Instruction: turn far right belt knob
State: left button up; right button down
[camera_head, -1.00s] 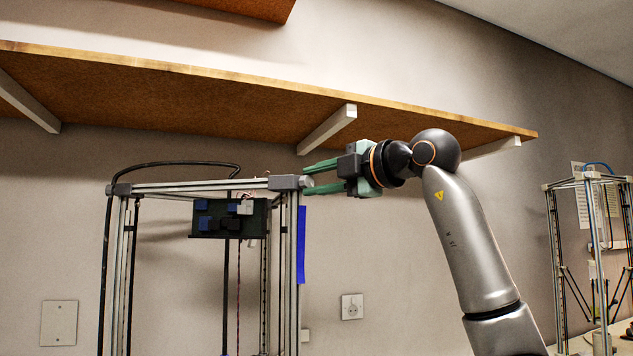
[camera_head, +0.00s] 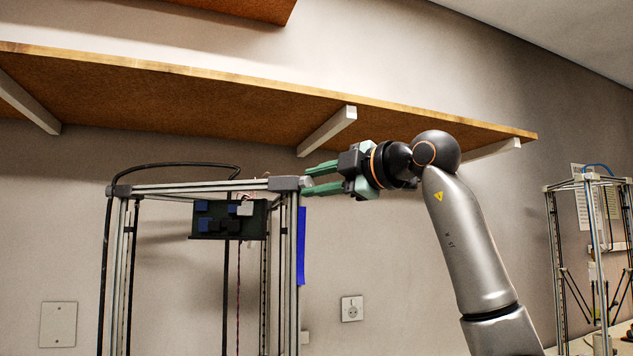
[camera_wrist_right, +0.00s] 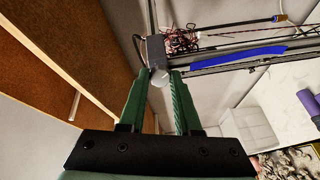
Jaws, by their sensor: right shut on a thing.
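The far right belt knob (camera_wrist_right: 160,77) is a small pale grey round piece at the frame's grey corner block (camera_wrist_right: 155,50). In the right wrist view it sits between my right gripper's fingertips (camera_wrist_right: 159,80). In the head view my right gripper (camera_head: 307,182) reaches in from the right with its green fingers at the top right corner block (camera_head: 284,183) of the printer frame. It is shut on the knob, which the fingers partly hide in the head view. My left gripper is in neither view.
A long wooden shelf (camera_head: 220,95) with white brackets hangs just above my right gripper. A dark board with blue and black plugs (camera_head: 229,222) hangs inside the printer frame. Another frame (camera_head: 590,250) stands at the far right.

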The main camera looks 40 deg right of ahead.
jog(key=c, duration=0.6)
grip_release()
jog(key=shift+s+d, duration=0.1)
jog(key=shift+s, duration=0.4)
jog(key=s+d+b, duration=0.2)
jog(key=s, duration=0.9)
jog(key=shift+s+r+b, duration=0.15)
jog(key=shift+s+b, duration=0.05)
jog(key=shift+b, duration=0.15)
jog(key=shift+d, duration=0.1)
